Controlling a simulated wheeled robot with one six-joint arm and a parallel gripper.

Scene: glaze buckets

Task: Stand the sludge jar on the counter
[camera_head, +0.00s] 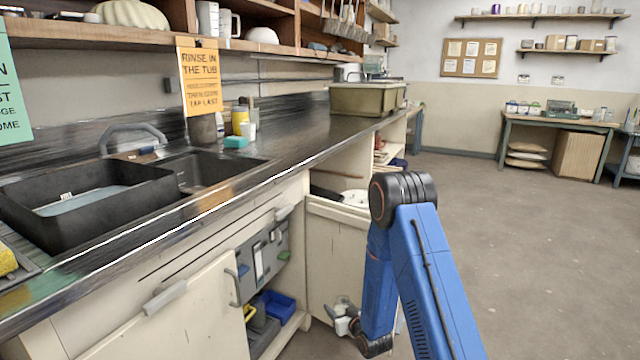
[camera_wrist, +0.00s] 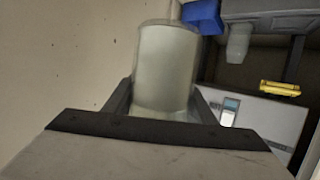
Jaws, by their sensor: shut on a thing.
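The sludge jar, a pale, cloudy cylinder (camera_wrist: 166,65), stands between the two dark fingers of my gripper (camera_wrist: 162,108) in the wrist view. The fingers are shut on its sides. In the head view my gripper (camera_head: 346,318) is low, below counter height, in front of the open cabinet. The jar is small and hard to make out there, partly hidden by my arm. The dark, glossy counter (camera_head: 300,132) runs along the left, well above my gripper.
A black tub (camera_head: 90,215) and sink fill the near counter. A yellow bottle (camera_head: 240,120), teal sponge (camera_head: 236,141) and olive bin (camera_head: 367,98) stand farther back. The counter between sponge and bin is clear.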

